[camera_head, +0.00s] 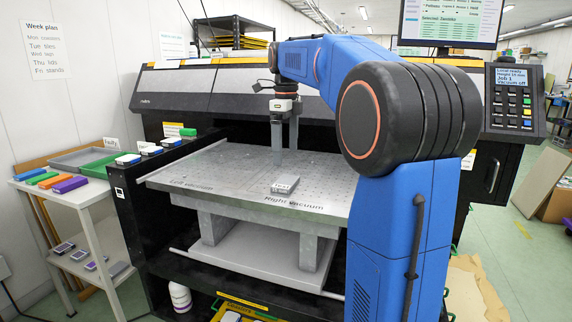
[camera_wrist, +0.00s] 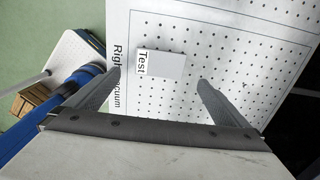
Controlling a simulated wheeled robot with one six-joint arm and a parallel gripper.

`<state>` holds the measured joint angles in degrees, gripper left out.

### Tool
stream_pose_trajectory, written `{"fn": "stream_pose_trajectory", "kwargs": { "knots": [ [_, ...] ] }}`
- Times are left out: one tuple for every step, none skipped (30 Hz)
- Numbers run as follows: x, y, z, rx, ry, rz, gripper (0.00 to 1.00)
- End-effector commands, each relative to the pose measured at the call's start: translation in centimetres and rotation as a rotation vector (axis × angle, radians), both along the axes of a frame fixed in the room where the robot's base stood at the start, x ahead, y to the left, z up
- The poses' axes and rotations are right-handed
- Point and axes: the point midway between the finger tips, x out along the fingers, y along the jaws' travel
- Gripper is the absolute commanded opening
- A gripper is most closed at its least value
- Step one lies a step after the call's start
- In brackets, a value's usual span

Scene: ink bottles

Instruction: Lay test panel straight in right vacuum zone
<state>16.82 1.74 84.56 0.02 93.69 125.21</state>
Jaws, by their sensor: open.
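The test panel (camera_head: 285,184) is a small light grey block lying flat on the perforated table, near its front edge and the "Right vacuum" print. In the wrist view the panel (camera_wrist: 168,66) carries a white "Test" label on its left end. It lies inside the printed line of the right vacuum zone (camera_wrist: 240,85), close to the side with the lettering. My gripper (camera_head: 285,150) points down above the table, behind the panel in the head view. In the wrist view its fingers (camera_wrist: 160,78) are spread apart with nothing between them, clear of the panel.
The printer table (camera_head: 240,170) is otherwise bare, with the left vacuum zone free. The printer housing (camera_head: 220,90) stands close behind. A control keypad (camera_head: 513,100) is at right.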

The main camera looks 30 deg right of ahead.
Motion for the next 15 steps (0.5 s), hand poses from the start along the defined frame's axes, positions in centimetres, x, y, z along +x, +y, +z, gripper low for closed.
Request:
{"fn": "stream_pose_trajectory", "kwargs": {
  "knots": [
    [0.0,0.0,0.8,-0.001,-0.001,0.0,1.0],
    [0.0,0.0,1.2,0.0,-0.001,0.0,1.0],
    [0.0,0.0,1.7,0.0,-0.001,0.0,1.0],
    [0.0,0.0,2.0,0.0,0.0,0.0,1.0],
    [0.0,0.0,2.3,0.0,0.0,0.0,1.0],
    [0.0,0.0,2.6,0.0,-0.001,0.0,1.0],
    [0.0,0.0,2.8,-0.001,-0.001,0.0,1.0],
    [0.0,0.0,2.9,0.0,0.0,0.0,1.0],
    [0.0,0.0,3.1,0.0,0.0,0.0,1.0],
    [0.0,0.0,3.2,0.0,0.0,0.0,1.0],
    [0.0,0.0,3.2,0.001,0.001,0.0,1.0],
    [0.0,0.0,3.3,0.001,0.001,0.0,1.0],
    [0.0,0.0,3.3,0.001,0.001,0.0,1.0],
    [0.0,0.0,3.3,0.001,0.001,0.0,1.0],
    [-0.1,0.0,3.3,0.0,0.0,0.002,1.0]
  ]
}}
